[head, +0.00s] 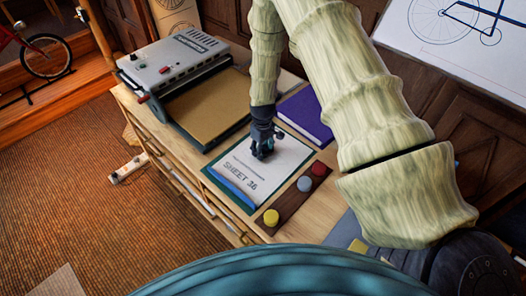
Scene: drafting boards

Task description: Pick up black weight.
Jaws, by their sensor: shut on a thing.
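My gripper (262,152) points down over the white sheet marked "SHEET 36" (240,178), near the sheet's upper part. It is shut on a small dark thing at its fingertips, which I take for the black weight. The dark fingers hide most of it, and its outline is hard to tell from them. I cannot tell whether it touches the sheet or is just above it.
A brown tray (289,208) to the right of the sheet bears a yellow weight (271,217), a grey weight (304,183) and a red weight (319,169). A purple book (305,116) lies behind. A grey machine (178,65) stands at the cabinet's left.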

